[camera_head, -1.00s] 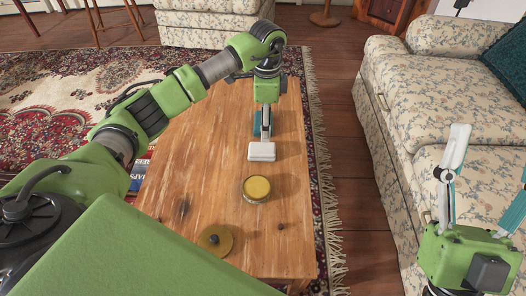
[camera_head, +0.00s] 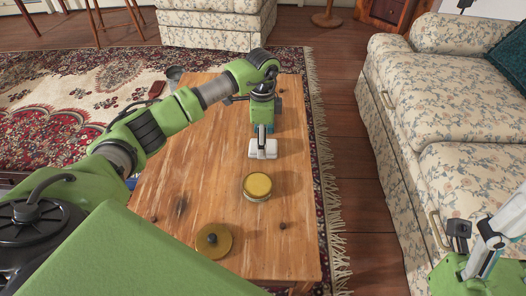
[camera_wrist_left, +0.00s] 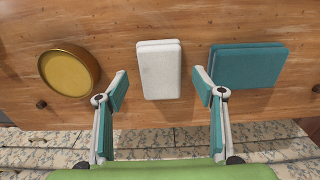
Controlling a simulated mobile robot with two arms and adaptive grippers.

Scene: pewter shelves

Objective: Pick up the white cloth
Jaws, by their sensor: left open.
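The white cloth (camera_wrist_left: 159,69) is a folded, flat rectangle on the wooden table. It also shows in the head view (camera_head: 262,151), partly behind my left gripper (camera_head: 263,135). In the left wrist view my left gripper (camera_wrist_left: 160,88) is open, with one fingertip to each side of the cloth's lower part. No contact shows, and their exact height above the table cannot be told. My right gripper (camera_head: 487,242) is at the lower right, beside the sofa and away from the cloth; its fingers are partly cut off by the frame.
A folded teal cloth (camera_wrist_left: 249,64) lies just right of the white one. A round yellow-topped tin (camera_wrist_left: 69,73) stands on its left. A round brass lid (camera_head: 213,240) with a dark knob lies nearer on the table (camera_head: 180,165). A floral sofa (camera_head: 440,120) stands at right.

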